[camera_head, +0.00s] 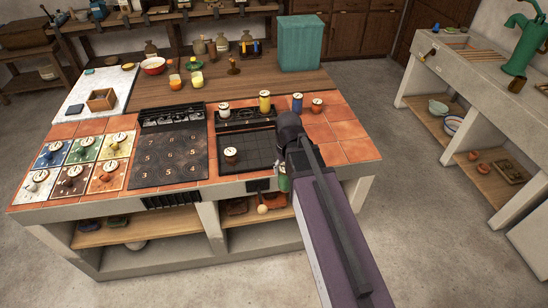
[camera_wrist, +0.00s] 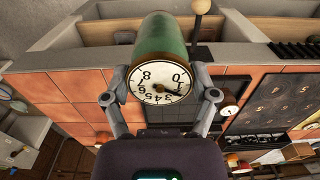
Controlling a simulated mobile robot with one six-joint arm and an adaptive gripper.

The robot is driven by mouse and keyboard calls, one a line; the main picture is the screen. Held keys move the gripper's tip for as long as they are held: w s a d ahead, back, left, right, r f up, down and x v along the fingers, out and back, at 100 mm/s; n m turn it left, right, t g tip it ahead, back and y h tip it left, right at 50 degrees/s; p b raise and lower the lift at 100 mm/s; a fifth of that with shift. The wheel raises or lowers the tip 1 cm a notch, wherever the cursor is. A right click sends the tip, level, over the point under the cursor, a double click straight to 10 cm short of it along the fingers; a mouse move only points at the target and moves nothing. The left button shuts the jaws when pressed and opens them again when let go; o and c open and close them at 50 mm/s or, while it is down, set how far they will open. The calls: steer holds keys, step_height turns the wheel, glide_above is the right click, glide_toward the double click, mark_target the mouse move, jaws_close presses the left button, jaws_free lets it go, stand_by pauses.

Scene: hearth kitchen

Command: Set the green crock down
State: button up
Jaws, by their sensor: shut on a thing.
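The green crock (camera_wrist: 163,38) has a white numbered dial (camera_wrist: 161,83) on the end facing the wrist camera. My gripper (camera_wrist: 161,96) has one finger on each side of it, at the dial end, and is shut on it. In the head view my gripper (camera_head: 287,166) is over the front right of the tiled counter (camera_head: 352,150). Only a sliver of the green crock (camera_head: 283,184) shows there, by the counter's front edge; my arm hides most of it. I cannot tell how far it is from the counter.
A brown dial-topped pot (camera_head: 231,156) stands on the dark grid (camera_head: 256,149). Yellow (camera_head: 265,101) and blue (camera_head: 297,103) crocks stand behind it. The numbered black plate (camera_head: 168,158) is to the left, then coloured squares with dial-topped pots (camera_head: 83,150). Orange tiles on the right are clear.

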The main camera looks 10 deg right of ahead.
steer(key=shift+d, duration=0.1)
steer(key=w+d+f+n+b, duration=0.1)
steer(key=w+d+f+b, duration=0.1)
steer(key=w, duration=0.5)
steer(key=shift+d+f+n, duration=0.2)
steer(key=shift+d+n, duration=0.15)
steer(key=shift+n, duration=0.05)
steer(key=shift+w, duration=0.15)
steer(key=w+a+f+b, duration=0.1)
steer(key=w+b, duration=0.1)
steer(key=w, duration=1.2)
steer(key=shift+w+a+f, duration=0.2)
steer(key=shift+w+a, duration=0.05)
steer(key=shift+a, duration=0.1)
steer(key=shift+w+a+f+b, duration=0.1)
steer(key=shift+w+f+b, duration=0.2)
steer(key=shift+f+b, duration=0.65)
steer(key=shift+w+f+b, duration=0.3)
steer(key=shift+f+b, duration=0.5)
steer(key=shift+f, duration=0.1)
